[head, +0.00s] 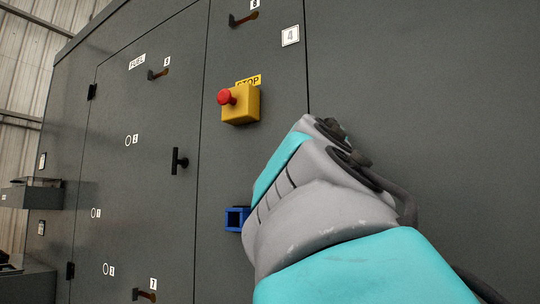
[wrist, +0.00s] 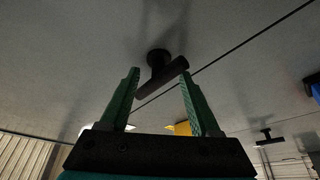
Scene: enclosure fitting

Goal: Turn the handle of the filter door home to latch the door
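In the wrist view a black T-shaped handle (wrist: 160,75) stands out from a grey panel on a short round stem. Its bar lies tilted, right end higher in the picture. My gripper (wrist: 159,76) is open, its two green fingers on either side of the handle. The right fingertip looks close to the bar's right end; I cannot tell whether either finger touches it. In the head view my arm hides the gripper and this handle.
A yellow stop box (head: 240,104) with a red button (head: 226,97) and a blue square socket (head: 236,219) sit left of my arm. The FUEL door (head: 135,200) has its own upright black handle (head: 179,161). Red-tipped levers (head: 244,18) project from the enclosure.

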